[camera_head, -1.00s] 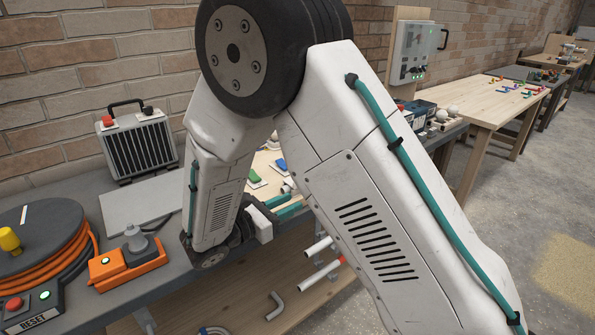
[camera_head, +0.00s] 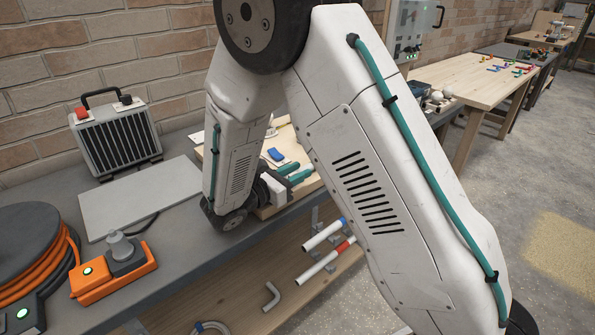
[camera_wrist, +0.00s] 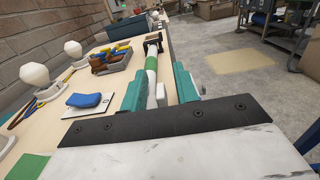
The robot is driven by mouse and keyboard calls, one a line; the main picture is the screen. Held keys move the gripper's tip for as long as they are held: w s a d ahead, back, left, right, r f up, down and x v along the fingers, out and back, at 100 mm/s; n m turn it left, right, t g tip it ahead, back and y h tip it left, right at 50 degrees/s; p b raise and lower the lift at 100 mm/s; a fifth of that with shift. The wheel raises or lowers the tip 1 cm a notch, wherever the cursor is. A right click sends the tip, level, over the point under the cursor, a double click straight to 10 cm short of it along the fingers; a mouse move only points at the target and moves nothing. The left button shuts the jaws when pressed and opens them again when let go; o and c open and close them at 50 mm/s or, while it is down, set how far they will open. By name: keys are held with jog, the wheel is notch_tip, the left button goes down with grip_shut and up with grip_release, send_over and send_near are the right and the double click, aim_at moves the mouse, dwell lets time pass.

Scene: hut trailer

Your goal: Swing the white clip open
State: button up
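My gripper (camera_wrist: 162,88) is open, its two teal fingers apart over the wooden bench top; it also shows in the head view (camera_head: 296,172), partly behind my arm. Between the fingers in the wrist view is a white pipe with a green band (camera_wrist: 151,62). A small white block (camera_wrist: 161,94) lies beside the pipe's near end, close to the right finger. It may be the white clip, but I cannot tell for certain. I see no clear contact between the fingers and it.
A blue piece (camera_wrist: 88,100) lies on a white plate left of the gripper. A grey tray of coloured parts (camera_wrist: 112,60) and white knobs (camera_wrist: 34,75) stand farther back. Open floor (camera_wrist: 245,60) lies right of the bench. Pipes (camera_head: 325,235) lie on the lower shelf.

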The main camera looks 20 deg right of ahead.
jog(key=shift+w+d, duration=0.1)
jog(key=shift+d, duration=0.25)
grip_shut()
